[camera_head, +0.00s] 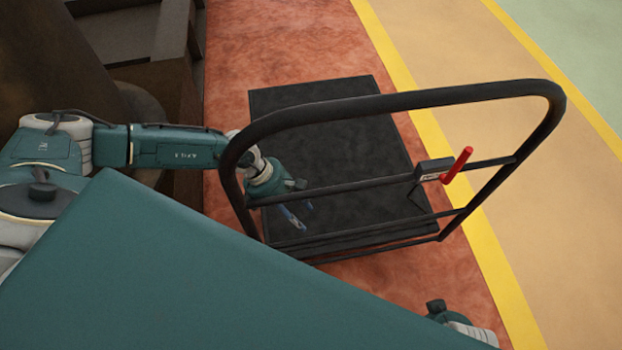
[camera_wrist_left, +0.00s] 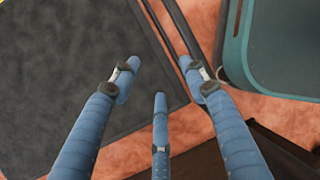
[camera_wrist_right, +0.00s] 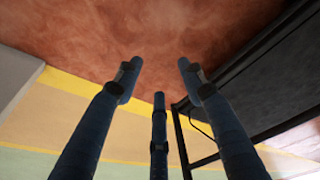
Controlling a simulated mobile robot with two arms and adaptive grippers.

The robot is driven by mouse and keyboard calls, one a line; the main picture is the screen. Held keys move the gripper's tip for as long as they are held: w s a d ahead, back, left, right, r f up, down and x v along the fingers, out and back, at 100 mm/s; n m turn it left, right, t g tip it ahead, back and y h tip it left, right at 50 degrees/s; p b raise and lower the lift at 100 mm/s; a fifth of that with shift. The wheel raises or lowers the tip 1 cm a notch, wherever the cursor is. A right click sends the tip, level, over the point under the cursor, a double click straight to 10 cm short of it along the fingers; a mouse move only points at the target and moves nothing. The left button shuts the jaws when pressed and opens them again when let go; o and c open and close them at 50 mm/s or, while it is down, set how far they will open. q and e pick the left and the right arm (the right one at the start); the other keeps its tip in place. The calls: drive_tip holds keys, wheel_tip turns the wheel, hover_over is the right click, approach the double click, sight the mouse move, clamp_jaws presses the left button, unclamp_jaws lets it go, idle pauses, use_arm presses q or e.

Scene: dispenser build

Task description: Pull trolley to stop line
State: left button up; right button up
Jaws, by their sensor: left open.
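The trolley has a flat black deck (camera_head: 290,98) and a black tubular handle frame (camera_head: 400,101). A red lever (camera_head: 457,165) sits on a small box on its crossbar. The deck (camera_wrist_left: 60,85) and dark frame bars (camera_wrist_left: 172,28) show in the left wrist view. My left gripper (camera_head: 297,215) is at the left part of the handle frame, above the deck. Its fingers (camera_wrist_left: 160,75) are spread, and I see no grip on a bar. My right gripper's fingers (camera_wrist_right: 158,75) are apart and empty, with the trolley (camera_wrist_right: 265,85) at the right. Which floor line is the stop line is unclear.
The trolley stands on reddish floor (camera_head: 237,60). A yellow line (camera_head: 490,260) runs along its right side, with tan floor and a second yellow line (camera_head: 560,75) beyond. A dark box-like structure (camera_head: 160,85) stands at the upper left. The tan floor looks clear.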

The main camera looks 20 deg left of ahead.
sight(347, 232)
use_arm(q)
drive_tip(key=d+f, duration=0.1)
drive_tip(key=d, duration=0.3)
drive_tip(key=w+d+f+b, duration=0.1)
drive_tip(key=d, duration=0.4)
drive_tip(key=w+d+f, duration=0.1)
drive_tip(key=d+f, duration=0.1)
drive_tip(key=d, duration=0.2)
drive_tip(key=shift+w+d, duration=0.2)
drive_tip(key=shift+w, duration=0.05)
drive_tip(key=shift+d+f, duration=0.2)
drive_tip(key=shift+f, duration=0.1)
use_arm(e)
drive_tip(key=shift+w+r, duration=0.1)
drive_tip(key=shift+r, duration=2.25)
use_arm(q)
clamp_jaws()
